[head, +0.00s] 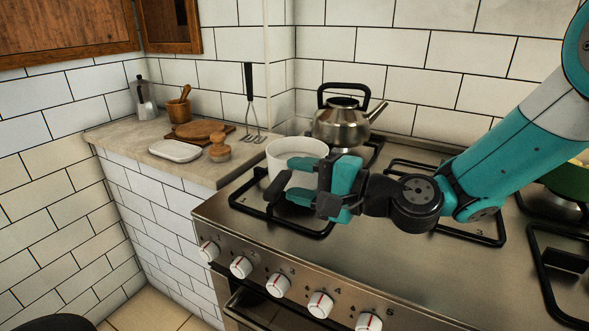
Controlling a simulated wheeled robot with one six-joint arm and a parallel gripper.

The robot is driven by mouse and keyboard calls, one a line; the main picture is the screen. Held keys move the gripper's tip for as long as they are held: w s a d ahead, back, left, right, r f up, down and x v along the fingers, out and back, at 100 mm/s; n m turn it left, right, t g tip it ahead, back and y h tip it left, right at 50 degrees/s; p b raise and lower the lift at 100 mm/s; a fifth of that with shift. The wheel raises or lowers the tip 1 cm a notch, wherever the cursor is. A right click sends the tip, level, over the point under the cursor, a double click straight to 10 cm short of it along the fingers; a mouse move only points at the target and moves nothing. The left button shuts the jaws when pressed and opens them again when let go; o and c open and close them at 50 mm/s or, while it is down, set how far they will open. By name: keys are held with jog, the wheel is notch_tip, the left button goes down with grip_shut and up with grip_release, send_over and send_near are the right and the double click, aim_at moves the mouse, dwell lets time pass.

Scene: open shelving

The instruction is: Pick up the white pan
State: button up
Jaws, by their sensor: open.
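The white pan (293,147) sits on the front-left burner grate of the stove, in the head view. Its rim and left side show; its lower right part is hidden behind my gripper. My gripper (288,180) reaches in from the right with its teal and black fingers pointing left. The fingers are open, one above the other in the picture, and overlap the pan's near side. I cannot tell whether they touch the pan. No handle of the pan shows.
A steel kettle (341,123) stands close behind the pan. A green pot (570,180) is at the far right. The left counter (160,157) holds a white dish (175,151), a wooden brush (219,149), a mortar (179,110) and a moka pot (145,102). Knobs line the stove front.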

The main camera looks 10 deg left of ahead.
jog(key=p+x, duration=0.1)
jog(key=x, duration=0.4)
jog(key=shift+s+a+f, duration=0.1)
jog(key=shift+s+f, duration=0.05)
grip_shut()
